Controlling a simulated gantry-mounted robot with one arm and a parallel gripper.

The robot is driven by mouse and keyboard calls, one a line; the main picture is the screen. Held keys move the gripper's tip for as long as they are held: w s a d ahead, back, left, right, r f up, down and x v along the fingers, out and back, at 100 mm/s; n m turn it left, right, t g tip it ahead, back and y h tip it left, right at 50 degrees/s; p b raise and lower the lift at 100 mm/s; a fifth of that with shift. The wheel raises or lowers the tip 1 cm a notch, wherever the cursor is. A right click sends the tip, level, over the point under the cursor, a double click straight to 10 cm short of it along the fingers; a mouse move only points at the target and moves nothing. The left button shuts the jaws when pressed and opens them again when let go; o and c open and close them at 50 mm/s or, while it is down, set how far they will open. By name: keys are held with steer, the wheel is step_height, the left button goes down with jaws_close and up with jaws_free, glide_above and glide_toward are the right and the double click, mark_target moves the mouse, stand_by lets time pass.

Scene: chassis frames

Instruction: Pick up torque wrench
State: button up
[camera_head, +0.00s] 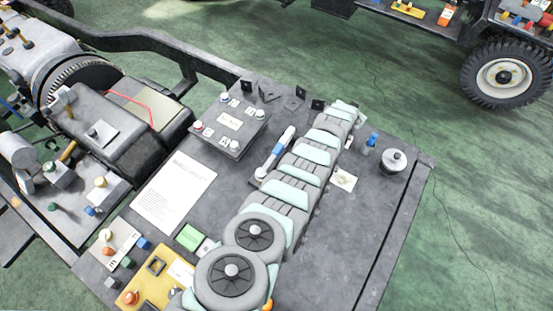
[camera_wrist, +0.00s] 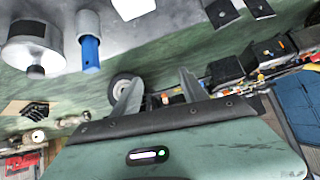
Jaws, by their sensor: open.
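A long slim tool with a pale shaft, a blue band and a dark end, which looks like the torque wrench (camera_head: 275,153), lies on the grey bench top just left of my arm in the head view. My arm covers the bench close beside it. I cannot make it out in the wrist view. In the wrist view my gripper (camera_wrist: 160,92) has its two fingers spread apart, with nothing between them. In the head view the fingers are hard to tell at the arm's far end.
A metal canister (camera_head: 394,162) and a small blue-bodied item (camera_head: 370,143) stand right of my arm. A dark box with terminals (camera_head: 230,123) stands left of the tool. A paper sheet (camera_head: 174,193) lies further left. The bench's right side (camera_head: 335,240) is mostly clear.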

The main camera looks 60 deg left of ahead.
steer(key=s+a+f+g+h+b, duration=0.25)
steer(key=s+a, duration=0.25)
steer(key=s, duration=0.5)
steer(key=n+g+h+b, duration=0.1)
steer(key=g+h+b, duration=0.2)
steer(key=g+b, duration=0.15)
glide_above(279, 146)
steer(key=shift+s+a+r+g, duration=0.3)
steer(key=shift+a+r+g, duration=0.05)
steer(key=shift+r+g, duration=0.1)
steer(key=shift+w+d+f, duration=0.1)
steer(key=shift+f, duration=2.75)
steer(key=f+b, duration=0.2)
steer(key=f, duration=0.1)
steer(key=f+b, duration=0.1)
steer(key=f, duration=0.1)
steer(key=shift+w+d+f, duration=0.1)
steer(key=shift+w+d, duration=0.05)
steer(key=shift+d, duration=0.2)
steer(key=shift+r, duration=0.2)
jaws_close()
